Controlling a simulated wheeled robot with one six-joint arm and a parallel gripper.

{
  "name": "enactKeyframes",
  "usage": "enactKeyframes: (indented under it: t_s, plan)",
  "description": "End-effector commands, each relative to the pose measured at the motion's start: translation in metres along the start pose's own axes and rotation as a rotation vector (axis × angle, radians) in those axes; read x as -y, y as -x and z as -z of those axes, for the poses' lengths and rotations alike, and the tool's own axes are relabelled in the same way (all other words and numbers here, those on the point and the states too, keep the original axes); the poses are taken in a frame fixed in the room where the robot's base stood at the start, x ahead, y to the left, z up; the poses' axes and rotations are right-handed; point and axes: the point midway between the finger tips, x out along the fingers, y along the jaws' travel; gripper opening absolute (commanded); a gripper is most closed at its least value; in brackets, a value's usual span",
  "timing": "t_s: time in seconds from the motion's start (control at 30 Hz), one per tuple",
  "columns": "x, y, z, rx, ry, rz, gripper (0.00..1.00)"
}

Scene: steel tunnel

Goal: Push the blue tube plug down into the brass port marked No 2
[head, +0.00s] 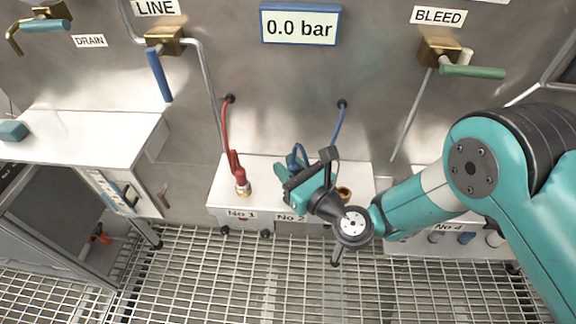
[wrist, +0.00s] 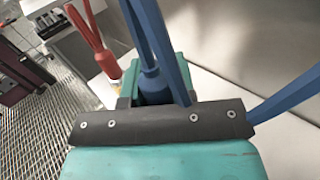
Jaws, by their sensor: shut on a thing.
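My gripper (head: 290,180) is above the white ledge, over the No 2 label (head: 290,217), and is shut on the blue tube plug. In the wrist view the blue plug (wrist: 153,88) sits between the teal jaws (wrist: 128,88), with its blue tube rising from it. In the head view a loop of blue tube (head: 299,153) shows behind the gripper. The brass port marked No 2 is hidden by my gripper in the head view and does not show in the wrist view. I cannot tell whether the plug touches it.
A red tube plug (head: 238,172) stands in the No 1 brass port (head: 242,189), left of my gripper. Another brass port (head: 345,193) is close on the right. The gauge (head: 300,24) reads 0.0 bar. A white bench (head: 95,135) stands left; grating (head: 210,275) lies in front.

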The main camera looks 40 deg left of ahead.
Motion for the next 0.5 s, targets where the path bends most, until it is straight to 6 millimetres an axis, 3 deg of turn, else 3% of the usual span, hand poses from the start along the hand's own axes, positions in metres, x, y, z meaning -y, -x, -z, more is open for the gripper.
enactKeyframes:
  t_s: [0.5]
  plan:
    - [0.000, 0.000, 0.014, 0.001, 0.000, 0.000, 0.00]
